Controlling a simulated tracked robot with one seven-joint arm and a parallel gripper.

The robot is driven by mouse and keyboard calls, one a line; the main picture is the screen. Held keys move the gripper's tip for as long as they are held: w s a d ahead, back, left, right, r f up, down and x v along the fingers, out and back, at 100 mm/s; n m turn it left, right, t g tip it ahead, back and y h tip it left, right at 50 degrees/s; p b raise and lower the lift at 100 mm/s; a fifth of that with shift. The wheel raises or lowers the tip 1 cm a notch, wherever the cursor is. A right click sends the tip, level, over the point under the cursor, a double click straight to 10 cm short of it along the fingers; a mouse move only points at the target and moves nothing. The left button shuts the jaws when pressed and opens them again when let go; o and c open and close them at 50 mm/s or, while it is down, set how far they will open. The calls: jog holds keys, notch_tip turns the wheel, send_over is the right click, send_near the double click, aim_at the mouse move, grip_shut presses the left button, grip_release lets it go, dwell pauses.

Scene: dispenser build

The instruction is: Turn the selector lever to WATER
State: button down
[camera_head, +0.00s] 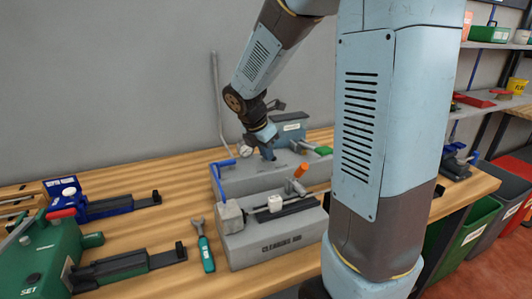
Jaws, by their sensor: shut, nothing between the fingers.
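My gripper (268,153) points down over the grey bench unit (240,183), close to its dark upright block (291,130). It is shut and empty, and its tips are small and partly merged with the block behind. Levers near it are a blue handle (222,163) at the unit's left, an orange-tipped lever (299,172) in front and a green handle (323,150) at right. I cannot read a WATER mark, nor tell which of these is the selector lever or whether my gripper touches any.
A labelled grey base (275,243) with a white cap (274,203) stands in front. A teal-handled tool (206,252) lies to its left. A green machine (45,255) and blue clamp (95,205) are farther left. My arm hides the table's right part. Shelves and bins stand at right.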

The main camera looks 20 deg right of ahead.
jog(key=shift+w, duration=0.1)
jog(key=shift+w+a, duration=0.2)
jog(key=shift+w, duration=0.5)
jog(key=shift+a, duration=0.1)
jog(key=shift+s+a, duration=0.15)
jog(key=shift+a, duration=0.1)
jog(key=s+a, duration=0.1)
jog(key=s+a+r, duration=0.1)
jog(key=a, duration=0.1)
jog(key=shift+a, duration=0.1)
jog(key=v, duration=0.8)
jog(key=shift+s+r, duration=0.25)
jog(key=shift+r, duration=0.2)
jog(key=shift+s, duration=0.1)
